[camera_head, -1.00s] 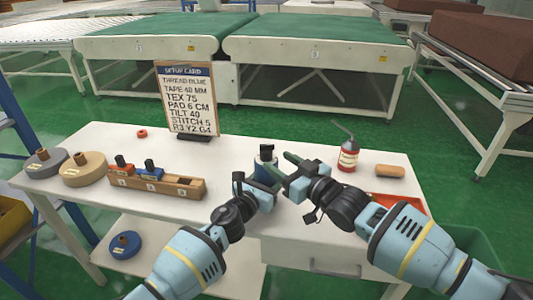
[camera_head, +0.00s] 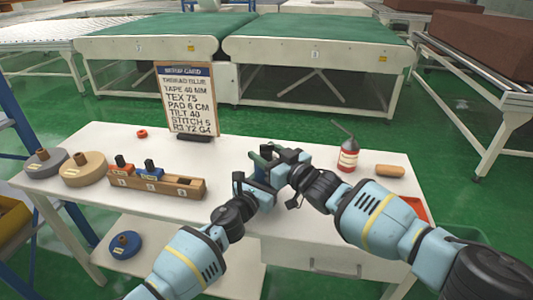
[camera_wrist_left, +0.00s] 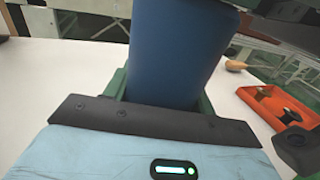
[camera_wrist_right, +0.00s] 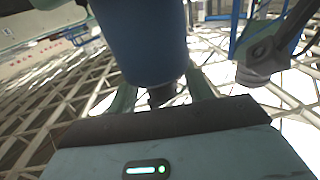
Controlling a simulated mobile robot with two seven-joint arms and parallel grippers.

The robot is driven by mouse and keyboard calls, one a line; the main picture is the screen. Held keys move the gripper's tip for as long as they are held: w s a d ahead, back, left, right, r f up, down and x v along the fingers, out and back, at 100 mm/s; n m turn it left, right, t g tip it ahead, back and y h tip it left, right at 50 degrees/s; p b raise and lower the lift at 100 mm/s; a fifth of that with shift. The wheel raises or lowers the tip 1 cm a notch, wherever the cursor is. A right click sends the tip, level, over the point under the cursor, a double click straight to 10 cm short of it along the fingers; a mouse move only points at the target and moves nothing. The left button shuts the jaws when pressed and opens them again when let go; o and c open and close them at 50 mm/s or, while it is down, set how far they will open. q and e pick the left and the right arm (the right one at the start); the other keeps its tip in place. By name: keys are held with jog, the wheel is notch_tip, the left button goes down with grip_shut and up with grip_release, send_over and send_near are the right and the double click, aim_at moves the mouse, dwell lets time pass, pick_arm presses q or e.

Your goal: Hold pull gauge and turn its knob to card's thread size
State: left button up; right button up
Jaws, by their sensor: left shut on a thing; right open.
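The pull gauge is a blue cylinder; it fills the upper middle of the left wrist view (camera_wrist_left: 175,55) and shows in the right wrist view (camera_wrist_right: 140,40). My left gripper (camera_head: 262,177) is shut on it above the table. My right gripper (camera_head: 272,156) is open at the gauge's upper end and mostly hides it in the head view. In the right wrist view, a dark knob (camera_wrist_right: 161,95) lies between the green fingers; contact cannot be told. The setup card (camera_head: 187,98) stands upright at the table's back and reads thread blue, TEX 75.
Free table surface lies in front of the card.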

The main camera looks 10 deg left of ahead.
pick_arm(q)
jog(key=shift+r, duration=0.15)
pick_arm(e)
jog(key=shift+c, duration=0.4)
jog(key=c, duration=0.9)
jog(key=shift+s+a+m+t, duration=0.15)
jog(key=shift+a+m+t, duration=0.05)
jog(key=shift+m+t, duration=0.1)
jog(key=shift+s+a+r+m+t+h, duration=0.15)
jog(key=shift+m+t+h, duration=0.25)
jog(key=shift+t+h, duration=0.25)
jog(key=shift+h, duration=0.35)
pick_arm(q)
jog(key=shift+w, duration=0.1)
pick_arm(e)
jog(key=shift+w+d, duration=0.2)
jog(key=o, duration=1)
jog(key=shift+d, duration=0.1)
